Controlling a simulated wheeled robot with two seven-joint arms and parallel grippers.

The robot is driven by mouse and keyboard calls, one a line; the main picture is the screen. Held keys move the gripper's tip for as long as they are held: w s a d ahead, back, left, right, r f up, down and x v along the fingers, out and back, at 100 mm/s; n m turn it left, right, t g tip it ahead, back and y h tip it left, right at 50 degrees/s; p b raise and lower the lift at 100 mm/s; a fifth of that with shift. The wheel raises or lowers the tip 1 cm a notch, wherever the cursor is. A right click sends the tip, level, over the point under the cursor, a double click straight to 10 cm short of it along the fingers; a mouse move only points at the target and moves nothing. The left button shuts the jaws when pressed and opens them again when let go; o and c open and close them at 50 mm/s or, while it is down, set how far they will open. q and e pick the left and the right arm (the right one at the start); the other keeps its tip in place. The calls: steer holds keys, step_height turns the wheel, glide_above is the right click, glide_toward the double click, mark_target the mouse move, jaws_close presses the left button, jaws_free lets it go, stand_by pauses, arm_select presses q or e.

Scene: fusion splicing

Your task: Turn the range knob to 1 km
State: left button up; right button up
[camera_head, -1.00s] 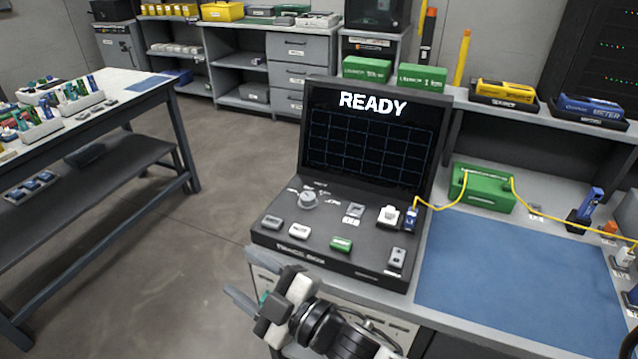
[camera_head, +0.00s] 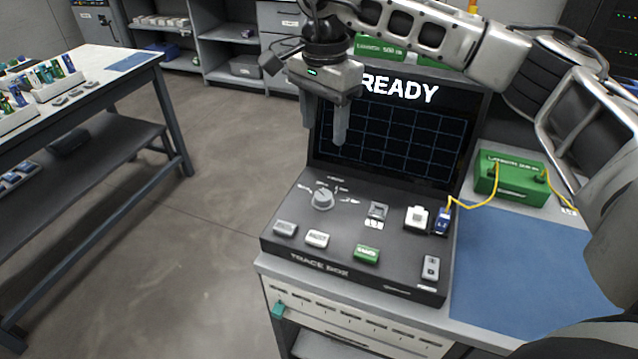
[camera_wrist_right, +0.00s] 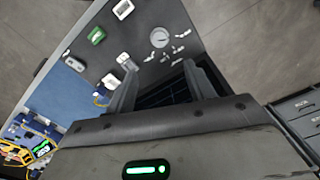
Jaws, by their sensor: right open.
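The range knob (camera_head: 322,199) is a round grey dial on the sloped panel of the black trace box (camera_head: 292,245). Small white labels ring its far side, too small to read, and I cannot tell its setting. The knob also shows in the right wrist view (camera_wrist_right: 159,38). My right gripper (camera_head: 323,130) points down with its fingers apart and empty. It is above and behind the knob, in front of the screen, and not touching the knob. In the wrist view the knob is beyond the open fingertips (camera_wrist_right: 159,70). My left gripper is not in view.
The screen (camera_head: 390,140) reads READY and stands behind the panel. White, grey and green buttons (camera_head: 367,254) and a plugged blue connector (camera_head: 441,221) with a yellow cable share the panel. A green box (camera_head: 510,180) and blue mat (camera_head: 500,270) lie to the right.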

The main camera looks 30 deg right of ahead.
mark_target(323, 195)
step_height(323, 195, down, 16)
steer(key=shift+r+p, duration=0.15)
steer(key=shift+p, duration=0.8)
steer(key=c, duration=1)
